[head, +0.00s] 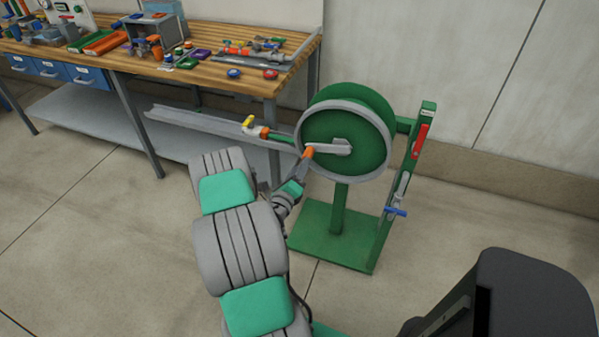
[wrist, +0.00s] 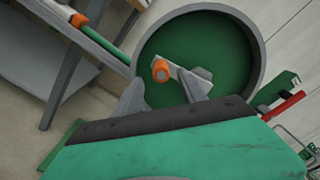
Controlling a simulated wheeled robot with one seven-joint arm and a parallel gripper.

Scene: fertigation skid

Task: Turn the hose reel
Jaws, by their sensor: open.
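The hose reel (head: 372,150) is a green drum with a grey rim on a green stand, right of the workbench. A grey crank arm (head: 330,148) crosses its face from the hub and ends in an orange handle (head: 309,152) at the left. In the wrist view the orange handle (wrist: 160,70) stands out toward the camera. My gripper (wrist: 165,95) is open, with one grey finger on each side below the handle. The handle appears between or just beyond the fingertips; I cannot tell whether they touch it. In the head view my arm partly hides the gripper.
A green hose with an orange and yellow end (head: 252,127) sticks out left of the reel. A green post (head: 405,180) with red and blue-handled fittings stands at the right. The wooden workbench (head: 220,80) holds many parts.

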